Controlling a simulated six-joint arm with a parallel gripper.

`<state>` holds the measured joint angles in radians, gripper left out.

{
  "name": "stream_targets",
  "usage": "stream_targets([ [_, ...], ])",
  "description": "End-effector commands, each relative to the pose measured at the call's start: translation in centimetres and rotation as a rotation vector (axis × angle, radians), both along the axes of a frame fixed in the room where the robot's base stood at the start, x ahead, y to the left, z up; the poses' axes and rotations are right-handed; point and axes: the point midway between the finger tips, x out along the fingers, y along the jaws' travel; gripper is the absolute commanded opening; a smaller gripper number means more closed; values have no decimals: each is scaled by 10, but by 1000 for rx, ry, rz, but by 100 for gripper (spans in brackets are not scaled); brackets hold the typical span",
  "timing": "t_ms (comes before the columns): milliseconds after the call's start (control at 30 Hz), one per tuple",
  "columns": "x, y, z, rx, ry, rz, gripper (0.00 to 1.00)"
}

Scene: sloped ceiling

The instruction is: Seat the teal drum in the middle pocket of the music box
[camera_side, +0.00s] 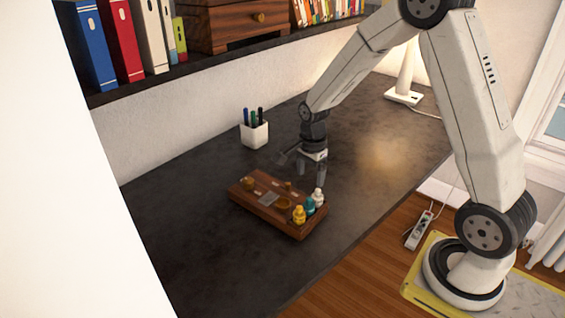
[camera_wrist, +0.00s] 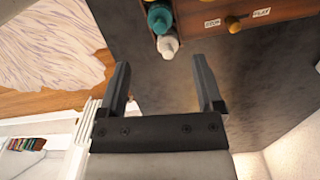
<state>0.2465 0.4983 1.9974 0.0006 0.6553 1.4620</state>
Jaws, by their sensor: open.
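The music box (camera_side: 246,201) is a brown wooden box on the dark desk; part of it shows in the wrist view (camera_wrist: 285,12), with small labels and a brass knob. The teal drum (camera_side: 310,207) stands in a row at its right end, between a yellow drum (camera_side: 299,215) and a white drum (camera_side: 319,196). In the wrist view the teal drum (camera_wrist: 160,18) is at the top edge, with the white one (camera_wrist: 167,46) nearer my fingers. My gripper (camera_side: 302,169) is open and empty, above the desk behind the box. I cannot make out the middle pocket clearly.
A white cup (camera_side: 255,134) with pens stands behind the box, left of my gripper. A shelf (camera_side: 150,82) with books and a wooden drawer box (camera_side: 237,24) overhangs the back. A lamp (camera_side: 403,95) stands far right. The desk (camera_side: 190,250) is clear in front.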

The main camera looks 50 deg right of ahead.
Motion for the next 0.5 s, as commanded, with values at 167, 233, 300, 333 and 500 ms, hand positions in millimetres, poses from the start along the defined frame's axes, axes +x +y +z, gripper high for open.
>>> stream_targets([
  [167, 1, 0, 16, 0, -2, 0, 85],
  [233, 0, 0, 19, 0, -1, 0, 85],
  [300, 0, 0, 21, 0, -1, 0, 85],
  [333, 0, 0, 21, 0, -1, 0, 85],
  [500, 0, 0, 22, 0, -1, 0, 85],
])
